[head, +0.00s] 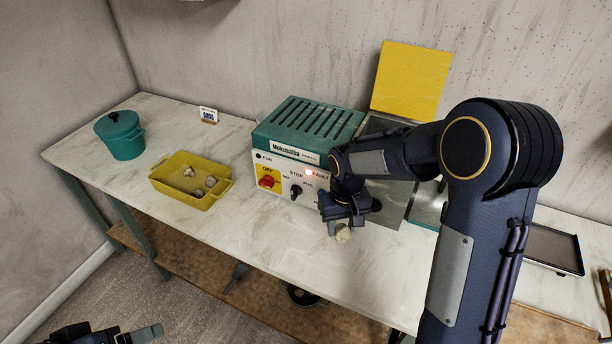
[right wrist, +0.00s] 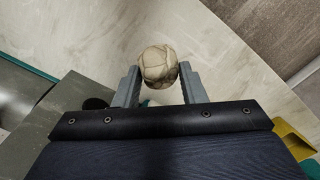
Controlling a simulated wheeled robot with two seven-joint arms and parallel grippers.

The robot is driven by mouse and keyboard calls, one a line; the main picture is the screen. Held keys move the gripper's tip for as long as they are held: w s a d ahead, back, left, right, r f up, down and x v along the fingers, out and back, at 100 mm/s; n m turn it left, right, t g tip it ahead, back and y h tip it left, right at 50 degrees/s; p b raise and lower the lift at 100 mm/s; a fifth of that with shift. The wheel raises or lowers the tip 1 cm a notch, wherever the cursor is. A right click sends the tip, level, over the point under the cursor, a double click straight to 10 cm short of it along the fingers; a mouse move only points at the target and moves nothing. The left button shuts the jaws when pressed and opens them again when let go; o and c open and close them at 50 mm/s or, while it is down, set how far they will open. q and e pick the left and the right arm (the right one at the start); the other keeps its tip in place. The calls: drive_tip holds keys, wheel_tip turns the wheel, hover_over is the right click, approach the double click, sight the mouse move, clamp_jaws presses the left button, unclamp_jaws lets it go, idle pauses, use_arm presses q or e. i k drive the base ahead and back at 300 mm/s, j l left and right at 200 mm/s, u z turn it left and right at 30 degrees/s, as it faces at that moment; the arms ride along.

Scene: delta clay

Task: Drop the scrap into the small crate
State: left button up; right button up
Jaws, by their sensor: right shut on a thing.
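The scrap is a pale, roundish, cracked lump (right wrist: 158,66), held between the two fingers of my right gripper (right wrist: 158,88) in the right wrist view. In the head view the scrap (head: 343,233) shows just below my right gripper (head: 337,224), in front of the machine's right side and above the bench. The small crate (head: 213,199) is a shallow yellow box on the bench to the left, with several pale lumps inside. The gripper is well to the right of the crate. My left gripper (head: 138,335) shows only partly at the bottom left edge, away from the bench.
A teal and white machine (head: 305,148) with knobs and a red light stands behind the crate and gripper. A teal lidded pot (head: 121,136) and a small sign (head: 208,115) are at the left. A dark tray (head: 553,249) lies at the right. The bench front is clear.

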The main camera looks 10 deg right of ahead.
sight(197, 186)
drive_tip(key=i+j, duration=0.25)
drive_tip(key=i+j+z, duration=0.1)
drive_tip(key=i+j, duration=0.15)
drive_tip(key=j, duration=0.2)
drive_tip(key=i+j, duration=0.2)
drive_tip(key=j, duration=0.15)
drive_tip(key=i+j, duration=0.25)
drive_tip(key=i+j+z, duration=0.1)
drive_tip(key=j, duration=0.35)
drive_tip(key=i+j, duration=0.35)
drive_tip(key=i+j+z, duration=0.1)
drive_tip(key=j, duration=0.35)
drive_tip(key=i, duration=0.1)
